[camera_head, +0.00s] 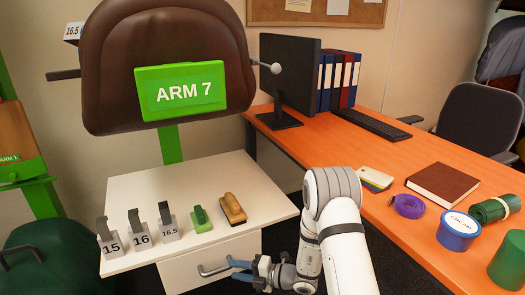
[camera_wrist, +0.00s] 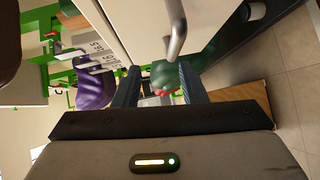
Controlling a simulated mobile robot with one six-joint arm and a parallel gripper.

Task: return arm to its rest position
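My white arm (camera_head: 340,235) reaches forward and down in front of the white cabinet. My gripper (camera_head: 232,268) is low, just right of the cabinet's metal drawer handle (camera_head: 213,270). Its two blue-grey fingers are apart with nothing seen held between them. In the wrist view my gripper (camera_wrist: 157,78) also shows parted fingers, with the handle (camera_wrist: 178,32) beyond the fingertips. I cannot tell whether a finger touches the handle.
The white cabinet top (camera_head: 135,190) carries gauges marked 15, 16 and 16.5 (camera_head: 168,232), a green block (camera_head: 201,220) and a brown brush (camera_head: 232,208). The orange desk (camera_head: 385,210) lies close on the right.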

